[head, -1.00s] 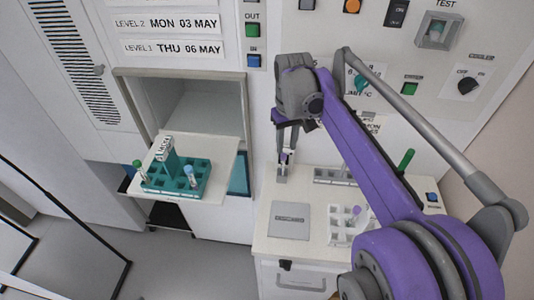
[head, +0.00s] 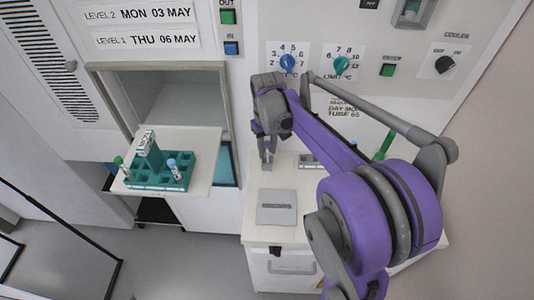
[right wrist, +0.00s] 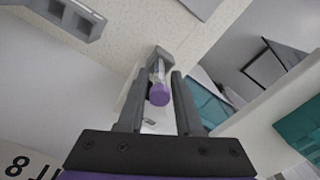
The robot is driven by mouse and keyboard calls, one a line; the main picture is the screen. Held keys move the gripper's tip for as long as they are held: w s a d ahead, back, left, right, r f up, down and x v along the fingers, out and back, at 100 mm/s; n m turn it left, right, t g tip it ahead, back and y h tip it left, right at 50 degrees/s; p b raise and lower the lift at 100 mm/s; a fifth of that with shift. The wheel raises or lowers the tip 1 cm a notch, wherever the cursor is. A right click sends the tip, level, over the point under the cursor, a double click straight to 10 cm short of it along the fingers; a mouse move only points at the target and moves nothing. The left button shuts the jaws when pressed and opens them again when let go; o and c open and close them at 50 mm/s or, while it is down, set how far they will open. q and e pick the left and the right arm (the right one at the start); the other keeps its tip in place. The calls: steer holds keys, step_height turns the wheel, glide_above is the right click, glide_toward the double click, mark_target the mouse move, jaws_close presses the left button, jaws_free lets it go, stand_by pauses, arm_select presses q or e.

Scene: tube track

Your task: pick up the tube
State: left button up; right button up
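A tube with a purple cap (right wrist: 159,95) stands in a small grey holder (right wrist: 160,57) on the white counter, seen in the right wrist view. In the head view the holder (head: 266,165) is at the counter's back left, and my gripper largely hides the tube. My right gripper (right wrist: 160,75) is open, pointing down, with one finger on each side of the tube. A narrow gap shows between the fingers and the cap. In the head view my right gripper (head: 266,148) is right above the holder. My left gripper is not in view.
A teal rack (head: 180,179) with a green-capped tube (head: 119,162) and a blue-capped tube (head: 172,164) stands on the hatch shelf (head: 207,165) to the left. A grey plate (head: 277,207) lies in front of the holder. A green stick-like thing (head: 385,145) stands at the right, partly behind my arm.

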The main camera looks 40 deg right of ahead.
steer(key=shift+f, duration=0.35)
jaws_close()
steer(key=shift+r, duration=0.15)
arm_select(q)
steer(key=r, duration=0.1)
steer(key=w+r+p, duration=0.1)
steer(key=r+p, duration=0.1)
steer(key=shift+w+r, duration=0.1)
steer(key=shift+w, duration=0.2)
arm_select(e)
step_height(320, 180, up, 28)
